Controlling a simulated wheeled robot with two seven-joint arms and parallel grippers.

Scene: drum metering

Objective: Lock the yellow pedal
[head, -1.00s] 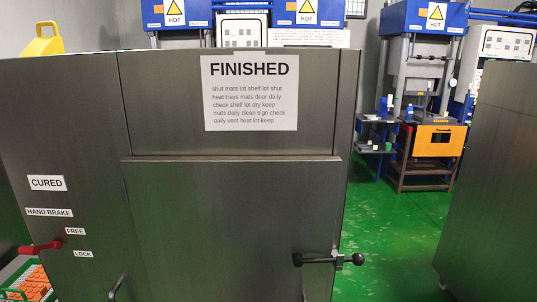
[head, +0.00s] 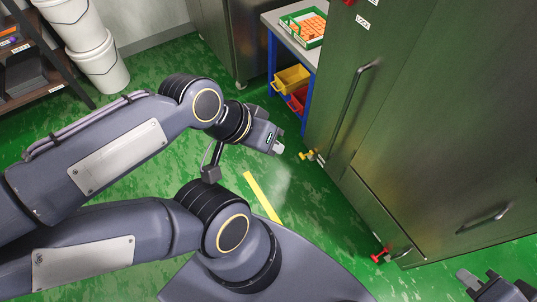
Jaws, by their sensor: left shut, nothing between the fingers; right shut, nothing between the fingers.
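The yellow pedal (head: 307,155) is small and sits low at the foot of the tall dark metal cabinet (head: 400,120), near its left corner. My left gripper (head: 278,147) is shut and empty, in the picture just left of the yellow pedal with a small gap between them. How its height compares with the pedal I cannot tell. My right gripper (head: 474,283) is shut and empty at the lower right edge, partly cut off by the frame. No label for the pedal's positions is readable.
A red pedal (head: 380,255) sits low on the cabinet further right. A long door handle (head: 349,108) runs up the cabinet. A table with a green tray (head: 288,39) and yellow bin (head: 291,80) stands behind. White buckets (head: 98,66) stand upper left. The green floor has free room.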

